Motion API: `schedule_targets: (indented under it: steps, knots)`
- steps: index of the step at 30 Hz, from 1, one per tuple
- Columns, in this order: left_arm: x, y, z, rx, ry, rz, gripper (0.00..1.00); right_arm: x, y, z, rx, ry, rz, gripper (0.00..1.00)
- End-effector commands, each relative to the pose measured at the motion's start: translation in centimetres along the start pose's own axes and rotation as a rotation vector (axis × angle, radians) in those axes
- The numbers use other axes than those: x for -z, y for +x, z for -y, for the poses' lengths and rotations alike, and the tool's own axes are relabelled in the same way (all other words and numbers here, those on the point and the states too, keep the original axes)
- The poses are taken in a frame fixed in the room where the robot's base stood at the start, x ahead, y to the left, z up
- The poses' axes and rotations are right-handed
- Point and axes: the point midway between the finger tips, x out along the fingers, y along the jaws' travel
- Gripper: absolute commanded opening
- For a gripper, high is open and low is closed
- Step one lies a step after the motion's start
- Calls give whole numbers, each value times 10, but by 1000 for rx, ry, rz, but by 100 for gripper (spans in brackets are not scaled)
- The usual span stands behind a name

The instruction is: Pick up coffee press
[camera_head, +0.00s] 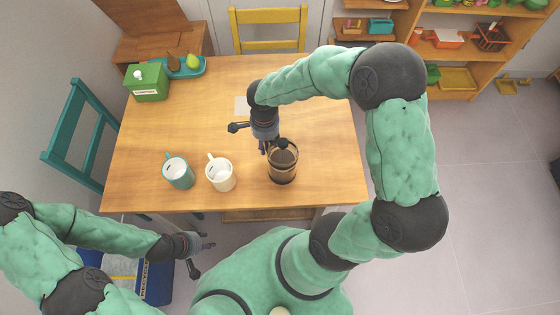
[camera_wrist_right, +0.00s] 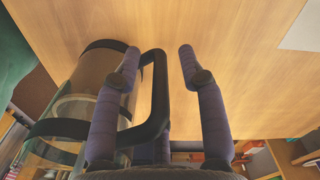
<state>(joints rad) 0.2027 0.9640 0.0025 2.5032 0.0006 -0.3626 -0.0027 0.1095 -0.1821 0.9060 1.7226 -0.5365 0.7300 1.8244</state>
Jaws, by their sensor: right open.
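The coffee press (camera_head: 283,165) is a glass cylinder with dark bands and a dark lid, upright near the table's front edge. In the right wrist view the coffee press (camera_wrist_right: 85,95) fills the left side, with its black handle (camera_wrist_right: 160,105) toward the middle. My right gripper (camera_head: 252,139) is open beside the press on its handle side. In the right wrist view its two fingers (camera_wrist_right: 158,54) appear on either side of the handle's bar, with a gap to the right finger. My left gripper (camera_head: 201,256) is open and empty, low in front of the table.
A teal mug (camera_head: 178,173) and a white mug (camera_head: 221,176) stand left of the press on the wooden table (camera_head: 190,120). A green box (camera_head: 148,84) and a blue tray (camera_head: 187,70) of fruit are at the back left. Chairs flank the table; the table's right side is clear.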

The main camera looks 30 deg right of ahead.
Motion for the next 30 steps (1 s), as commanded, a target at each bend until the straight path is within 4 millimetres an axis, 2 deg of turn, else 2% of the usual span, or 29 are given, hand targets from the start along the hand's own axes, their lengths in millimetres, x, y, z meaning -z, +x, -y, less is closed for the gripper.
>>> schedule_targets:
  steps: [2, 6, 22, 30]
  knots:
    - [0, 0, 0, 0, 0, 0, 40, 0, -1, 0, 0, 0, 0, 38]
    - [0, 0, 0, 0, 0, 0, 40, 0, -1, 0, 0, 0, 0, 0]
    - [0, -1, 0, 0, 0, 0, 40, 0, -3, 1, 3, 1, -1, 0]
    - [0, -4, -2, 0, 0, 0, 40, 1, -14, 2, 5, 1, -1, 0]
